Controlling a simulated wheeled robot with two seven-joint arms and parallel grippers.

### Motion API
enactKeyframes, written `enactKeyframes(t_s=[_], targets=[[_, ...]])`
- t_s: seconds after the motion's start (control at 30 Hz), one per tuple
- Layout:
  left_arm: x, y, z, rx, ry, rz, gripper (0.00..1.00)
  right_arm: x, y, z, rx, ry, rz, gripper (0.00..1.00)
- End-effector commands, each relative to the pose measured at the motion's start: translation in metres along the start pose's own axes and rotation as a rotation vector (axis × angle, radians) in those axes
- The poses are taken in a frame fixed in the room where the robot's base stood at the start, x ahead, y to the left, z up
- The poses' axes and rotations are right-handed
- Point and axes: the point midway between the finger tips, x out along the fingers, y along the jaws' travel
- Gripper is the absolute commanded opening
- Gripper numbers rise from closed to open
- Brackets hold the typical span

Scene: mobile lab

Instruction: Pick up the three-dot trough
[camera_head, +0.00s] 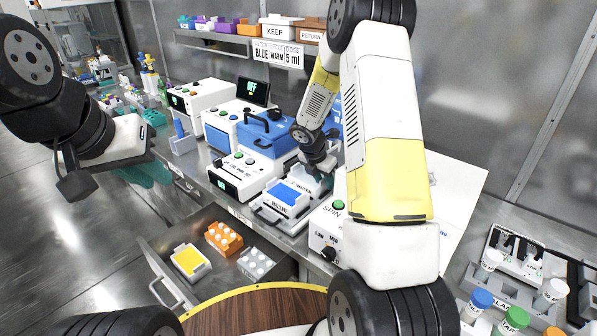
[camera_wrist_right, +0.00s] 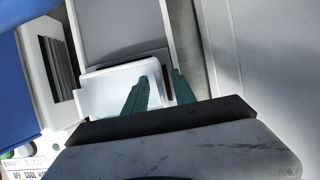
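A small white open-topped trough (camera_wrist_right: 103,94) sits at the end of a grey slot in the right wrist view; no dots show on it, so I cannot tell its mark. My right gripper (camera_wrist_right: 161,76) is open at its right end, one green finger over the trough and the other beyond its right wall, with a gap between them. In the head view the right gripper (camera_head: 320,176) is low behind the white instruments, and the trough is not clear there. My left gripper (camera_head: 152,172) is far left, away from the bench devices; its opening is unclear.
An open drawer (camera_head: 207,285) below the bench holds a yellow-topped block (camera_head: 190,262), an orange block (camera_head: 223,238) and a grey block (camera_head: 256,263). A white device with a blue panel (camera_head: 284,198) stands close to the right gripper. Capped bottles (camera_head: 480,300) stand far right.

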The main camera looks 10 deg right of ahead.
Motion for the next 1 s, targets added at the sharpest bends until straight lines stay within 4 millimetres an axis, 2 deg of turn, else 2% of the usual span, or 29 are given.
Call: enactKeyframes(t_s=[0.07, 0.1, 0.23, 0.27, 1.0], targets=[[0.0000, 0.0000, 0.0000, 0.000, 0.000, 0.000, 0.20, -0.0004, 0.0000, 0.0000, 0.000, 0.000, 0.000, 0.32], [0.0000, 0.0000, 0.0000, 0.000, 0.000, 0.000, 0.20, -0.0004, 0.0000, 0.0000, 0.000, 0.000, 0.000, 0.28], [0.0000, 0.0000, 0.0000, 0.000, 0.000, 0.000, 0.20, -0.0005, 0.0000, -0.0001, 0.000, 0.000, 0.000, 0.02], [0.0000, 0.0000, 0.0000, 0.000, 0.000, 0.000, 0.20, -0.0005, 0.0000, -0.0002, 0.000, 0.000, 0.000, 0.00], [0.0000, 0.0000, 0.0000, 0.000, 0.000, 0.000, 0.20, -0.0008, 0.0001, -0.0003, 0.001, 0.000, 0.000, 0.00]])
